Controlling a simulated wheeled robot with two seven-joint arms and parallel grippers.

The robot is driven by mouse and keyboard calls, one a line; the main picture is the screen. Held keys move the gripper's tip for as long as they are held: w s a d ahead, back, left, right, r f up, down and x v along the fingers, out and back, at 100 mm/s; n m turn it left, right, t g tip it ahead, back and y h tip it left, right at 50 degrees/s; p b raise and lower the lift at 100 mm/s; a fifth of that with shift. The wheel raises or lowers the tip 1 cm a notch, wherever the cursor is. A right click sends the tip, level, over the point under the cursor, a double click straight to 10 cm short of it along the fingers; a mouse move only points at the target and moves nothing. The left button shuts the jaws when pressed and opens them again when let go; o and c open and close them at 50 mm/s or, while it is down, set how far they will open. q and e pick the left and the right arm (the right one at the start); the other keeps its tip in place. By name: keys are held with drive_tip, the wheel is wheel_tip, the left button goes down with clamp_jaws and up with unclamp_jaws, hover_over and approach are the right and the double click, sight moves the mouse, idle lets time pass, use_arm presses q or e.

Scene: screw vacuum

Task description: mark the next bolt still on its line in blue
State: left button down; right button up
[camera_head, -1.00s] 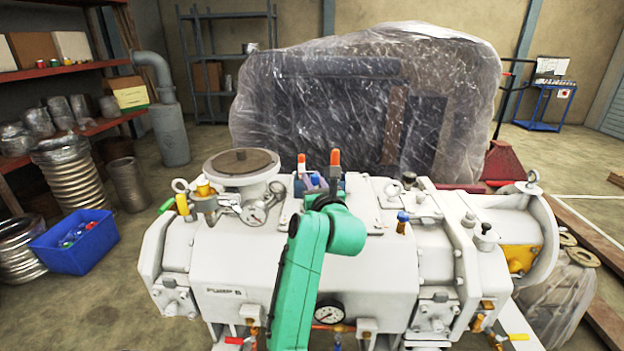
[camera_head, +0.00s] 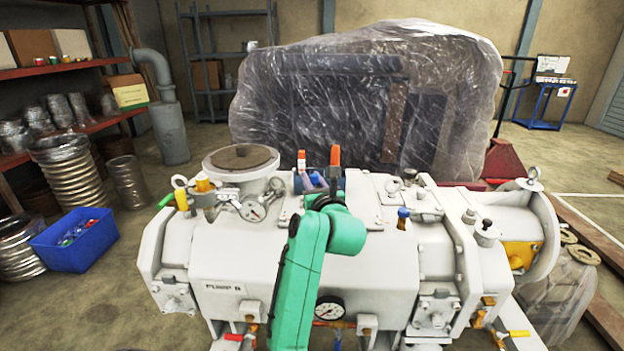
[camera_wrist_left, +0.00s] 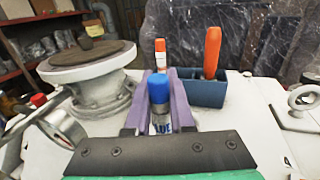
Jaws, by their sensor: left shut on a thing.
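My left gripper (camera_head: 316,180) is above the middle of the white pump, with its arm crossing the pump's front. In the left wrist view the purple fingers (camera_wrist_left: 158,104) are shut on a blue-capped marker (camera_wrist_left: 160,90), which stands upright with "BLUE" on its body. I cannot tell whether the held marker's lower end is clear of the holder. Bolts (camera_head: 172,302) show on the pump's end plates; their line marks are too small to read.
The pump (camera_head: 265,265) fills the foreground. A round flanged port (camera_head: 240,160) and a gauge (camera_head: 252,209) stand left of the gripper. Several valves and eyebolts rise at the right. A plastic-wrapped machine (camera_head: 365,100) stands behind, and a blue crate (camera_head: 75,243) is on the floor at left.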

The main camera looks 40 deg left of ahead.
idle(0.5)
wheel_tip(320, 180, up, 6)
drive_tip(key=p, duration=0.5)
drive_tip(key=shift+f+p, duration=0.25)
drive_tip(key=shift+p, duration=0.05)
